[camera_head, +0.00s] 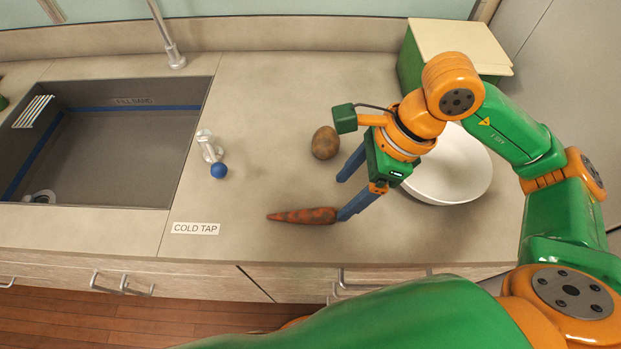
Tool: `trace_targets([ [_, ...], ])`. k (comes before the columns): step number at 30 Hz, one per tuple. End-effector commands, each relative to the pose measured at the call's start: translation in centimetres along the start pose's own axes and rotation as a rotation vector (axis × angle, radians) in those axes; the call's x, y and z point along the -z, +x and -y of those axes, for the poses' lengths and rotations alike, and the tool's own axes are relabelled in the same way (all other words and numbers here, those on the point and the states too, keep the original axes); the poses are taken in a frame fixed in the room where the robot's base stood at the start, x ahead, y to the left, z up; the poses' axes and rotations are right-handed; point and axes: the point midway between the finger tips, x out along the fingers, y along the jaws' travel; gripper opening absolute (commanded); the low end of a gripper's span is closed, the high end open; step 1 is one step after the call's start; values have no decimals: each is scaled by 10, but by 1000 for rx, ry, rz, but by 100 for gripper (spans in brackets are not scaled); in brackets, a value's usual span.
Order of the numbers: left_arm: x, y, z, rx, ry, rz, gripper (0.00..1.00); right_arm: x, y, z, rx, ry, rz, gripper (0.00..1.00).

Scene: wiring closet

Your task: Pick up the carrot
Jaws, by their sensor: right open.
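The carrot (301,216) lies on the grey counter near its front edge, its thin tip pointing left and its thick end at the right. My right gripper (342,199) is open, with two blue fingers pointing down and to the left. The nearer finger's tip overlaps the carrot's thick end in the picture; I cannot tell whether they touch. The farther finger's tip is beyond the carrot, apart from it. My left gripper is not in view.
A brown potato (325,143) lies behind the carrot. A white bowl (462,170) stands right, partly behind my arm. A green box with a pale lid (460,45) is at the back. A sink (190,105), small tap with blue knob (218,171) and "COLD TAP" label (195,228) are left.

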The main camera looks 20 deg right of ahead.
Motion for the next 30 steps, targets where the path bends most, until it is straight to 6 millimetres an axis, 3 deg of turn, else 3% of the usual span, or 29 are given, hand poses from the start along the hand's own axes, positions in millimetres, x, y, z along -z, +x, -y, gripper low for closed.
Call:
trace_targets([
  [10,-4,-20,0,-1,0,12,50,-2,58,6,-9,1,1,76],
  [18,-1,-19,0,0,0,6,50,-2,66,7,-4,0,3,76],
  [26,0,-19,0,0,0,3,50,-2,66,7,-4,0,4,5],
  [27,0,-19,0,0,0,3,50,-2,66,7,-4,0,4,0],
  [30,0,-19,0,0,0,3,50,-2,66,7,-4,1,4,0],
])
